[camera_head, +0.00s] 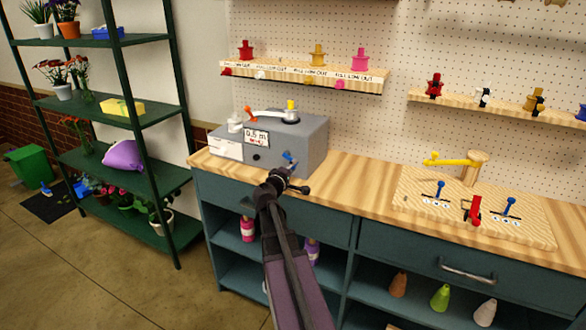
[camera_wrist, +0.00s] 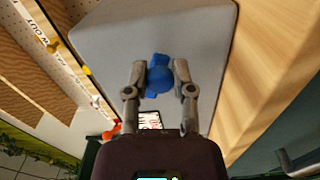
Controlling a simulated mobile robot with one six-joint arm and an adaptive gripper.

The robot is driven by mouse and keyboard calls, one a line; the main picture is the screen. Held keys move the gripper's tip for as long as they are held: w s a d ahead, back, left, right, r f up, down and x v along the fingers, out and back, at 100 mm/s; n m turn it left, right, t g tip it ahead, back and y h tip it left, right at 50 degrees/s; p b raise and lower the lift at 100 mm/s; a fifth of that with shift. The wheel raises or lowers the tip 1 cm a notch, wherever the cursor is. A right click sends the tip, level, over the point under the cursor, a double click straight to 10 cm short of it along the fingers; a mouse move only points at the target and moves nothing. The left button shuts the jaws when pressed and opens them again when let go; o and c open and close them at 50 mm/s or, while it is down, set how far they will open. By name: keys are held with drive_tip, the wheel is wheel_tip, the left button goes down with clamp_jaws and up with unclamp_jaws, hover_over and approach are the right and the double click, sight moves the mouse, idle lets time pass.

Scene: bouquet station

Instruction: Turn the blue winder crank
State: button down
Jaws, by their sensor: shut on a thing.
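The winder is a grey box (camera_head: 304,138) on the wooden counter, with a paper label reading about "0.5 m" on its front. The blue crank (camera_head: 288,156) sticks out low on the winder's front at the right. In the wrist view the blue crank knob (camera_wrist: 160,78) lies between the two fingers, against the grey face of the winder (camera_wrist: 115,45). My gripper (camera_head: 288,176) reaches up to the crank from the front, and its fingers (camera_wrist: 160,84) are shut on the knob. The crank's arm behind the knob is mostly hidden.
A white lever with a red-orange end (camera_head: 262,114) and a yellow-topped spool (camera_head: 291,111) sit on the winder. A wooden board (camera_head: 470,215) with small blue and red levers stands right on the counter (camera_head: 350,180). A spool shelf (camera_head: 300,75) hangs above; a green plant rack (camera_head: 135,120) stands left.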

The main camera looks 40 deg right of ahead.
drive_tip(key=m, duration=0.1)
drive_tip(key=f+m+b, duration=0.1)
drive_tip(key=m, duration=0.1)
drive_tip(key=w+m, duration=0.1)
drive_tip(key=shift+w+a+f+m, duration=0.1)
drive_tip(key=shift+a+f+m, duration=0.05)
drive_tip(key=shift+f+m, duration=0.2)
drive_tip(key=m, duration=0.1)
drive_tip(key=w+m+b, duration=0.1)
drive_tip(key=m, duration=0.1)
drive_tip(key=f+m, duration=0.1)
drive_tip(key=shift+w+a+m, duration=0.25)
drive_tip(key=shift+w+a, duration=0.05)
drive_tip(key=shift+w, duration=0.05)
drive_tip(key=m, duration=0.1)
drive_tip(key=w+m, duration=0.1)
drive_tip(key=m, duration=0.2)
drive_tip(key=shift+w+a+f, duration=0.1)
drive_tip(key=shift+w+a, duration=0.25)
drive_tip(key=shift+w, duration=0.05)
drive_tip(key=shift+w+a+r+m, duration=0.1)
drive_tip(key=shift+w+m, duration=0.15)
drive_tip(key=shift+m, duration=0.55)
drive_tip(key=shift+w+a+r+m, duration=0.1)
drive_tip(key=shift+w+a+m, duration=0.1)
drive_tip(key=shift+m, duration=0.6)
drive_tip(key=shift+w+a+m, duration=0.1)
drive_tip(key=shift+w+m, duration=0.15)
drive_tip(key=shift+m, duration=0.55)
